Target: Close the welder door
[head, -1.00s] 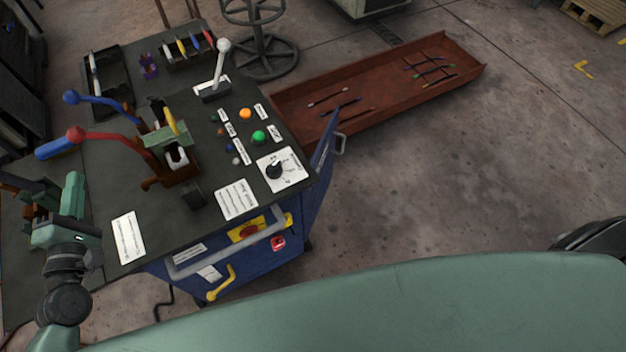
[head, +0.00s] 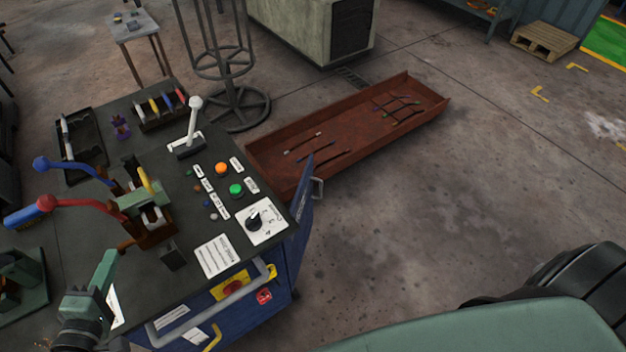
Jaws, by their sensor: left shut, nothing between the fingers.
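The welder (head: 205,318) is a blue cabinet under a dark worktop (head: 135,215) on the left. Its blue door (head: 299,228) stands open at the cabinet's right side, seen nearly edge-on, with a grey handle (head: 318,188) on its outer edge. The door's lower part and hinge are hard to make out. My left gripper (head: 106,262) is green, shut and empty, over the worktop's near left edge, well left of the door and not touching it. My right gripper is out of view.
A rust-red tray (head: 380,140) with several rods lies on the floor behind the door. A grey rail (head: 205,308) runs along the cabinet front. Coloured levers (head: 85,207) and a white-knobbed lever (head: 194,115) rise from the worktop. Floor right of the door is clear.

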